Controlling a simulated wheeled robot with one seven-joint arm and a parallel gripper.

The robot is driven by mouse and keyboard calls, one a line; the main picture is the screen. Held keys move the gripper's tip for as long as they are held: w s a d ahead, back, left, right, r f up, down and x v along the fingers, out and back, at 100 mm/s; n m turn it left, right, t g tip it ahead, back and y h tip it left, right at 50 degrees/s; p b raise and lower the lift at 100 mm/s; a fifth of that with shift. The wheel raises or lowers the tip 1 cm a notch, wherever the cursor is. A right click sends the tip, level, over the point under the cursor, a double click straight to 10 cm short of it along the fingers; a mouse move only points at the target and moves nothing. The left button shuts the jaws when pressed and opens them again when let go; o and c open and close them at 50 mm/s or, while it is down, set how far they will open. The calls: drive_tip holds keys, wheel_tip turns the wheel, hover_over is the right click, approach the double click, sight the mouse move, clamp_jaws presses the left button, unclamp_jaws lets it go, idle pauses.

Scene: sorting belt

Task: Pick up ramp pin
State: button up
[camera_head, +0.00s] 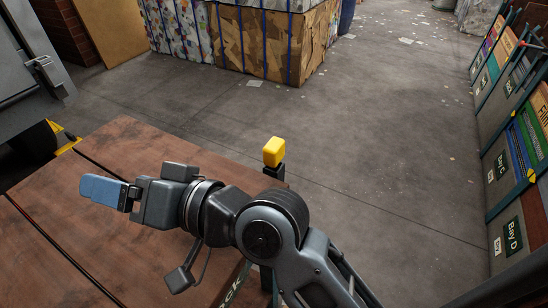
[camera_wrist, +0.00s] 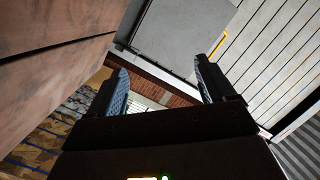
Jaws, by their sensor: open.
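My gripper (camera_head: 104,190) is over the brown wooden surface (camera_head: 110,258) at the left, its blue fingers pointing left. In the wrist view the two fingers (camera_wrist: 162,66) stand wide apart with nothing between them. I cannot make out anything that is surely the ramp pin. A yellow block (camera_head: 274,152) tops a dark post at the surface's far right corner, to the right of my gripper; I cannot tell whether it is the pin. A yellow bar (camera_wrist: 218,46) shows beyond the right finger in the wrist view, beside a grey panel (camera_wrist: 180,32).
A grey machine or vehicle (camera_head: 28,62) with a yellow-edged part (camera_head: 66,142) stands at the far left. Strapped bales (camera_head: 270,42) stand at the back. Labelled bay boards (camera_head: 520,150) line the right. The concrete floor (camera_head: 385,130) between is mostly clear.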

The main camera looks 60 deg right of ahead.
drive_tip(key=w+d+r+n+g+y, duration=0.1)
drive_tip(key=w+r+n+y, duration=0.2)
drive_tip(key=w+r, duration=0.2)
drive_tip(key=n+g+h+b, duration=0.2)
drive_tip(key=n+g+h, duration=0.35)
drive_tip(key=g, duration=0.85)
hover_over(274, 144)
drive_tip(key=shift+m+h, duration=0.55)
drive_tip(key=shift+h, duration=0.1)
wheel_tip(274, 144, down, 7)
drive_tip(key=shift+s+r, duration=0.1)
drive_tip(key=shift+s, duration=0.05)
drive_tip(key=shift+f, duration=0.35)
drive_tip(key=shift+w+f, duration=0.2)
drive_tip(key=shift+f, duration=3.25)
drive_tip(key=c, duration=1.3)
drive_tip(key=shift+o, duration=0.2)
drive_tip(key=shift+r, duration=0.15)
